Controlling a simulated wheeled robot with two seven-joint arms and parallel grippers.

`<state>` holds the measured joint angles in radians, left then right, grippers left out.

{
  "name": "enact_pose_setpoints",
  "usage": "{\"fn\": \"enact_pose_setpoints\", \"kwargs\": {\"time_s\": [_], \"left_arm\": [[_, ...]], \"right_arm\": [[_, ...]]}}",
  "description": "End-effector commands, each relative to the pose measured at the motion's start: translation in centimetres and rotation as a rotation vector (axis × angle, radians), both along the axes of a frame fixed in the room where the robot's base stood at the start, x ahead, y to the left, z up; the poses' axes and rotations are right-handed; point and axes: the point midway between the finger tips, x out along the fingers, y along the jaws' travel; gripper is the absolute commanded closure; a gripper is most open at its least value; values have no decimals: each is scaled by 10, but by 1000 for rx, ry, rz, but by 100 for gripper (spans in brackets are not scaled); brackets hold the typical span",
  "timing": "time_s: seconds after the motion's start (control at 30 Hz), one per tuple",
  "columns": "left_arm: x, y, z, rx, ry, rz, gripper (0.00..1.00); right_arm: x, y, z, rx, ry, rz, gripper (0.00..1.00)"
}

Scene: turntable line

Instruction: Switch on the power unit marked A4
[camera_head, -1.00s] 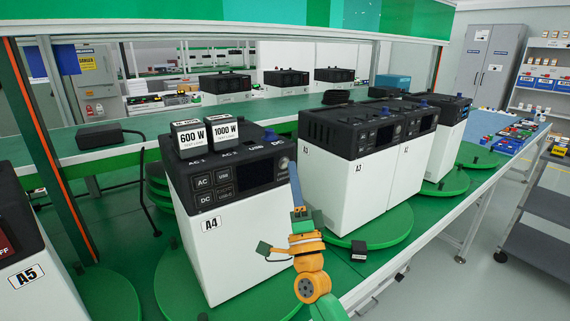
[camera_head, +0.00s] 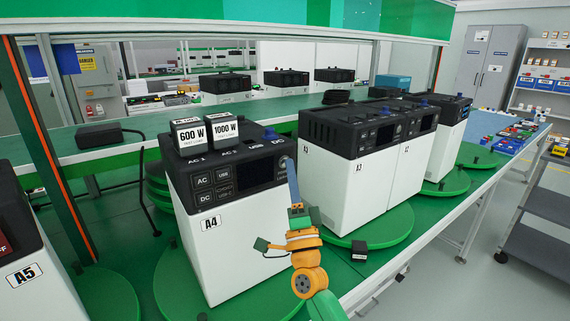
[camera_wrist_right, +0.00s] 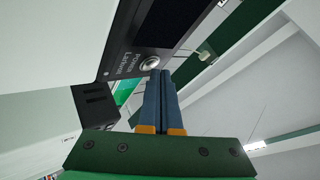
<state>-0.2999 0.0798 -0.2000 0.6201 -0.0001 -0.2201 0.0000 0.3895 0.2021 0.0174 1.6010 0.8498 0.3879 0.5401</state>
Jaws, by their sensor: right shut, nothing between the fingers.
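The power unit marked A4 (camera_head: 235,240) is a white box with a black top and front panel, standing on a green turntable (camera_head: 176,290). Its display (camera_head: 256,174) looks dark. A round silver power button (camera_wrist_right: 149,63) sits beside the display, under small lettering, in the right wrist view. My right gripper (camera_head: 291,162) is shut and empty, its blue fingers upright at the panel's right edge. In the right wrist view the fingertips (camera_wrist_right: 160,73) are very close to the button; I cannot tell if they touch it. My left gripper is not in view.
Two test load blocks, 600 W (camera_head: 189,136) and 1000 W (camera_head: 224,130), stand on top of A4. Unit A3 (camera_head: 335,185) stands close on the right, and A5 (camera_head: 35,270) at the left.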

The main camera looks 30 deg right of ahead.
Motion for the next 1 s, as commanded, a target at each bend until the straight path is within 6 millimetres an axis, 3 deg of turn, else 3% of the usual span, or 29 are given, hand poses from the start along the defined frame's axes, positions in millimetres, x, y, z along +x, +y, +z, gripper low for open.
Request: {"fn": "enact_pose_setpoints", "kwargs": {"time_s": [1.0], "left_arm": [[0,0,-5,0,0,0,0]], "right_arm": [[7,1,0,0,0,0,100]]}}
